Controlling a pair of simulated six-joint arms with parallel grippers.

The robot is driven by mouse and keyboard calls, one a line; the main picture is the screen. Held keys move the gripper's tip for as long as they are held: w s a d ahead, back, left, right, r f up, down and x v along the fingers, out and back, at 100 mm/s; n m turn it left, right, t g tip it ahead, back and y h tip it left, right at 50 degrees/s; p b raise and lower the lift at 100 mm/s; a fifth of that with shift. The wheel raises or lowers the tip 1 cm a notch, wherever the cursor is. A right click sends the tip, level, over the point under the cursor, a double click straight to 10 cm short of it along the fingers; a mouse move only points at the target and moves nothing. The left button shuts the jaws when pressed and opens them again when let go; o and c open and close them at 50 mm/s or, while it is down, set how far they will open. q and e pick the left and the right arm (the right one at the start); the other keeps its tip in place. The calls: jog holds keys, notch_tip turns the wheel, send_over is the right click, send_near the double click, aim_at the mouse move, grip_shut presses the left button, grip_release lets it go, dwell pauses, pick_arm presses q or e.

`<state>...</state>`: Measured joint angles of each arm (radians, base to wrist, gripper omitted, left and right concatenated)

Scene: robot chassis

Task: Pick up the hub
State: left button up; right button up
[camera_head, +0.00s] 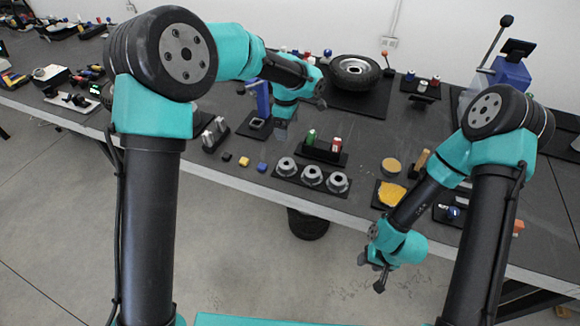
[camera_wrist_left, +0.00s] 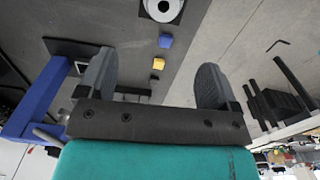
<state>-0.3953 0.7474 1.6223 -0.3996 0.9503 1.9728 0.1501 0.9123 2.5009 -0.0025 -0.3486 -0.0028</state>
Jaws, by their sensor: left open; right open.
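Three grey round flanged parts, which look like hubs, sit in a row on a black tray (camera_head: 299,185) near the table's front edge: a left one (camera_head: 286,167), a middle one (camera_head: 312,176) and a right one (camera_head: 337,183). One grey ring-shaped part (camera_wrist_left: 163,9) shows at the top of the left wrist view, cut by the frame edge. My left gripper (camera_head: 281,130) is above the table, behind the tray in the head view. In the left wrist view its fingers (camera_wrist_left: 156,64) are spread and empty. My right gripper (camera_head: 373,277) is open and empty, in front of the table edge.
Black, yellow (camera_head: 244,161) and blue (camera_head: 262,167) small blocks lie left of the tray. A holder with green and red cylinders (camera_head: 323,150) stands just behind it. A blue stand (camera_head: 258,103) is close to my left gripper. A wheel (camera_head: 355,72) lies at the back.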

pick_arm(q)
send_over(287, 164)
jog(key=f, duration=1.2)
jog(key=shift+s+f, duration=0.15)
jog(key=shift+s, duration=0.1)
jog(key=shift+s+f, duration=0.15)
jog(key=shift+f, duration=1.15)
jog(key=shift+s+f, duration=0.15)
jog(key=shift+f, duration=1.15)
jog(key=c, duration=1.2)
